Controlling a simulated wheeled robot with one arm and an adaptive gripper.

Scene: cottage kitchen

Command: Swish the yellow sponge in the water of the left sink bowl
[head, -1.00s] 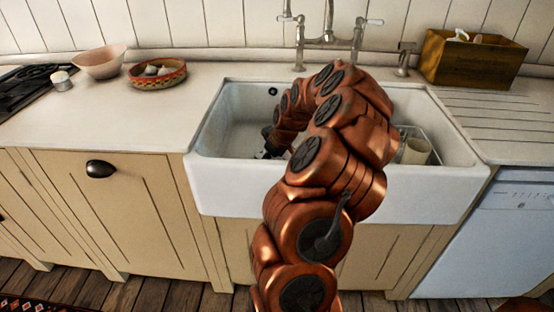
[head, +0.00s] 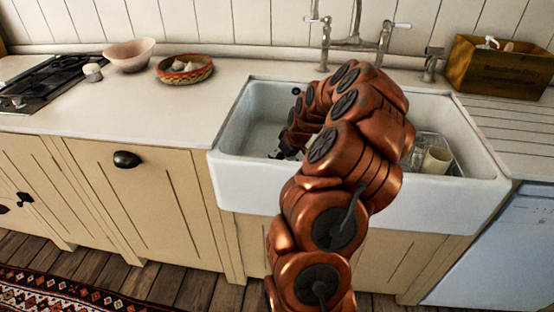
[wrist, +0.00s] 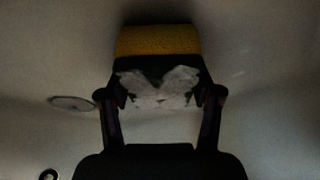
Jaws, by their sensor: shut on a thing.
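The yellow sponge (wrist: 158,40) shows in the wrist view, a yellow band with a dark side below it, at the tips of my gripper (wrist: 160,90). My gripper is shut on it. A pale, whitish patch shows between the fingers; I cannot tell what it is. In the head view my gripper (head: 283,151) is low inside the left bowl of the white sink (head: 345,196), mostly hidden by my arm. The sponge cannot be made out there. The wrist view is dim, and I cannot tell whether the sponge touches water.
A round drain (wrist: 73,103) shows left of the gripper in the wrist view. A cream cup (head: 437,160) stands in the right bowl. The tap (head: 350,42) rises behind the sink. A wooden box (head: 500,68), a patterned basket (head: 185,69) and a pink bowl (head: 129,54) stand on the counter.

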